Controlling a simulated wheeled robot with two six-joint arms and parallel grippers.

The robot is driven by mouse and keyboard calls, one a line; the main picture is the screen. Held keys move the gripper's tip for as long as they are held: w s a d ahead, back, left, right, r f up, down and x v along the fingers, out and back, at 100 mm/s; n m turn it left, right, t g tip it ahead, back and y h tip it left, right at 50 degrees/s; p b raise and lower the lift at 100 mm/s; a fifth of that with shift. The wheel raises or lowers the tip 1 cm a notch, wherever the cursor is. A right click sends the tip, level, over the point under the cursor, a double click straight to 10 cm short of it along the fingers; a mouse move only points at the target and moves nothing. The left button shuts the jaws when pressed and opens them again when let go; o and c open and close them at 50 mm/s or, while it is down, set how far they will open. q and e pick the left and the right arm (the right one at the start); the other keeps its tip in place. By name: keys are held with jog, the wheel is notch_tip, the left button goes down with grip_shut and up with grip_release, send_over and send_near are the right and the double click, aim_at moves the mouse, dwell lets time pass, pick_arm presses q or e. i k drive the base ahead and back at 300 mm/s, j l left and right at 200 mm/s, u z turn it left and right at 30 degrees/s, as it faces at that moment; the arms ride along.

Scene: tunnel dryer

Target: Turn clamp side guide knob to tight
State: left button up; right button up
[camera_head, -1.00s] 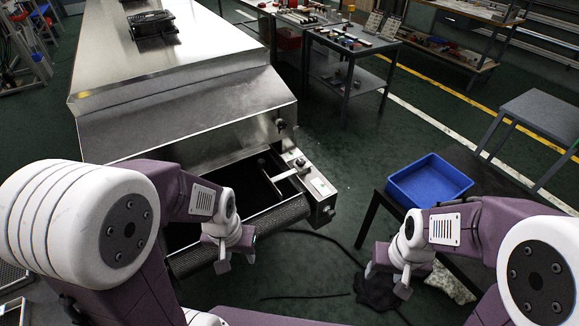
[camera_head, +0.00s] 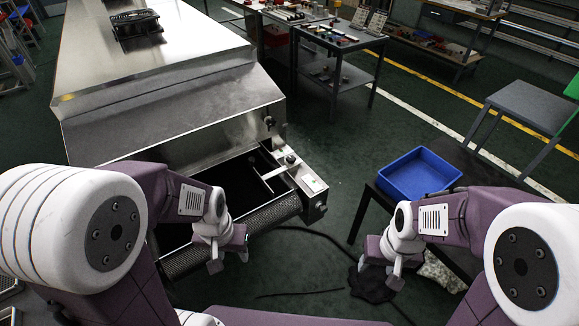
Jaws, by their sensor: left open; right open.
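The tunnel dryer (camera_head: 180,100) is a large steel housing at the left centre, with a dark conveyor opening at its front end. A side guide clamp knob (camera_head: 291,159), small and dark, sits on a light bracket on the right side rail of that opening. Another small knob (camera_head: 269,121) is on the hood's right edge. My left gripper (camera_head: 229,262) is open and empty over the front end of the conveyor, left of and nearer than the bracket, apart from it. My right gripper (camera_head: 378,274) is open and empty over the floor, right of the dryer.
A blue bin (camera_head: 419,174) stands on a dark table at the right, close to my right arm. A grey stool (camera_head: 530,108) and tool tables (camera_head: 335,48) are farther back. Dark cables (camera_head: 300,293) and a dark cloth lie on the floor. Open floor lies between dryer and bin table.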

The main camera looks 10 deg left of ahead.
aim_at(291, 159)
jog(key=i+l+u, duration=0.15)
jog(key=u, duration=0.3)
jog(key=i+l+u, duration=0.25)
jog(key=u, duration=0.2)
jog(key=i+l+u, duration=0.15)
jog(key=u, duration=0.25)
jog(key=l+u, duration=0.45)
jog(key=i, duration=0.05)
